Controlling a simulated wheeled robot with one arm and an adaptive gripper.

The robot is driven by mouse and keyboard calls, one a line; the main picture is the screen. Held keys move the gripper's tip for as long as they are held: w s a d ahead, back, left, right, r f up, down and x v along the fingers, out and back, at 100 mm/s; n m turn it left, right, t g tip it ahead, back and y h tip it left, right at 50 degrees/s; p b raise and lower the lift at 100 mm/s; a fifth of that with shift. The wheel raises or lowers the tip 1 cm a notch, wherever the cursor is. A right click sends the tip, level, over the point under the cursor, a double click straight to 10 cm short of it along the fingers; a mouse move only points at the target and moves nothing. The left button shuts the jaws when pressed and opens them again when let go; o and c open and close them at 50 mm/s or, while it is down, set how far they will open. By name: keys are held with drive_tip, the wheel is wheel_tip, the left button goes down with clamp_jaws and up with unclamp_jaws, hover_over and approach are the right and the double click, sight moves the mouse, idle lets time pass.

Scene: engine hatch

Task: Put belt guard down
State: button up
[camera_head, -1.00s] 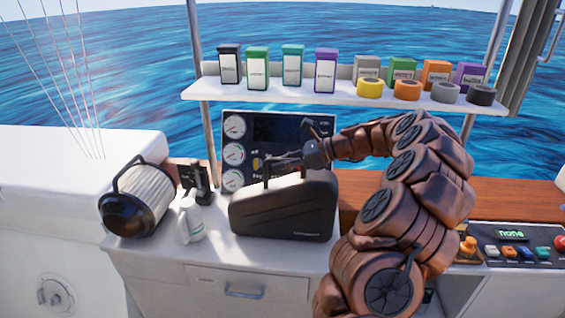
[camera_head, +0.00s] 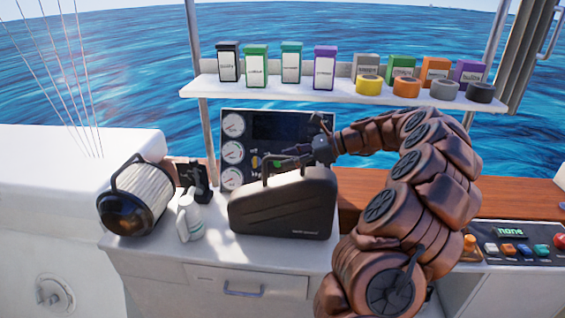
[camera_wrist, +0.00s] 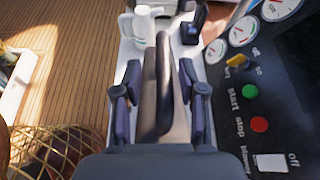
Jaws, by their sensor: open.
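The belt guard (camera_head: 282,212), a dark case-like cover with a raised handle, stands upright on the white counter (camera_head: 215,258). My gripper (camera_head: 300,158) is just above its top right part, by the handle. In the wrist view the dark handle (camera_wrist: 165,85) runs between my two spread fingers, with a gap on either side. The gripper is open and holds nothing. The guard's far side is hidden.
A white bottle (camera_head: 188,217), a dark-ended ribbed filter (camera_head: 135,205) and a small black device (camera_head: 197,180) stand left of the guard. A gauge panel (camera_head: 285,128) rises close behind it. A shelf (camera_head: 290,92) with boxes and rolls is above.

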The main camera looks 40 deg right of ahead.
drive_tip(key=b+v, duration=0.1)
drive_tip(key=v, duration=0.8)
drive_tip(key=s+a+n+g, duration=0.2)
drive_tip(key=a+n+g, duration=0.55)
drive_tip(key=a, duration=1.65)
drive_tip(key=s+a+f+n+g+h, duration=0.2)
drive_tip(key=s+a+f+n+h, duration=0.15)
drive_tip(key=s+a+n, duration=0.6)
drive_tip(key=s+f+n+h, duration=0.3)
drive_tip(key=s+f+n, duration=0.1)
drive_tip(key=s, duration=0.5)
drive_tip(key=s+d+f+n+g+h, duration=0.1)
drive_tip(key=s+f+n+h, duration=0.2)
drive_tip(key=s, duration=0.6)
drive_tip(key=shift+s+d+f+n, duration=0.2)
drive_tip(key=shift+s+f+n, duration=0.2)
drive_tip(key=shift+f+n, duration=0.45)
drive_tip(key=shift+f+g, duration=0.1)
drive_tip(key=shift+g, duration=0.15)
